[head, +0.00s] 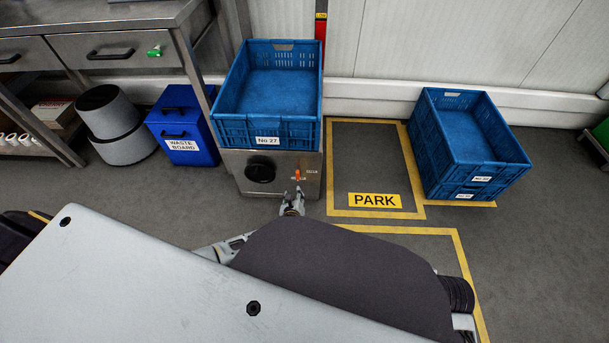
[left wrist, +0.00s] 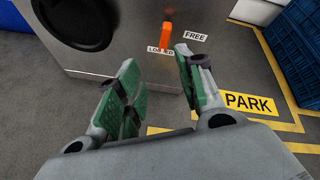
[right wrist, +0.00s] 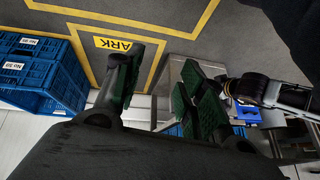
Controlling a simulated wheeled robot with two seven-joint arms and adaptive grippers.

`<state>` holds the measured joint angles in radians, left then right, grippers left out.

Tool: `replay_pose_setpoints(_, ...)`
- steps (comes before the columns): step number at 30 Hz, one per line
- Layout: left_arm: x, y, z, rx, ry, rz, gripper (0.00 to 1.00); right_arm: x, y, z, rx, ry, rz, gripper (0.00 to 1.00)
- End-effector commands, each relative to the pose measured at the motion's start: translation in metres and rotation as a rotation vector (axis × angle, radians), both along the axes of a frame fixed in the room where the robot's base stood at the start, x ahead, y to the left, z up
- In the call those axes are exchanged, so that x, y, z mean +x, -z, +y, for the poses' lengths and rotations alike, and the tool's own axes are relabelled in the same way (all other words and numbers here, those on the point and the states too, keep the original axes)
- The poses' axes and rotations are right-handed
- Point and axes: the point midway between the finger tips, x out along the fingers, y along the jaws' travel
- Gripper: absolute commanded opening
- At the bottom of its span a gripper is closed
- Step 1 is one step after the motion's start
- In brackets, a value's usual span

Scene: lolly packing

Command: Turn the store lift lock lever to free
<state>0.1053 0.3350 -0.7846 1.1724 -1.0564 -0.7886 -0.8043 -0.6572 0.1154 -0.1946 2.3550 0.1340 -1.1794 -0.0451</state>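The lock lever (head: 297,175) is small and orange, on the front of the steel store lift (head: 230,170), right of a round black knob. In the left wrist view the lever (left wrist: 166,38) stands roughly upright. My left gripper (head: 292,199) is in front of the lift, just below the lever. In its wrist view the green-padded fingers (left wrist: 157,72) are open, empty and apart from the lever. My right gripper (right wrist: 160,75) is open and empty; my arm hides it in the head view.
A blue crate marked No 27 (head: 265,132) sits on the lift. Right of it is the yellow-outlined PARK bay (head: 365,160), clear, then stacked blue crates (head: 455,182). A blue waste board bin (head: 183,150) stands left. My right wrist is close to my left arm.

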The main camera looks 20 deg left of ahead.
Motion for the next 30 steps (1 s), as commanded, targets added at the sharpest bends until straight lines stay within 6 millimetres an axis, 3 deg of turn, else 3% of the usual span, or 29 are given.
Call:
replay_pose_setpoints(6,0.007,-0.013,-0.001,0.283,0.148,0.006,0.38,-0.014,0.008,-0.006,-0.029,0.006,0.074,0.40)
replay_pose_setpoints(12,0.007,-0.013,-0.001,0.397,0.201,0.040,0.38,-0.019,0.010,-0.007,-0.031,0.011,0.098,0.40)
replay_pose_setpoints(30,0.007,-0.012,-0.002,0.422,0.213,0.050,0.38,-0.018,0.011,-0.007,-0.028,0.013,0.095,0.40)
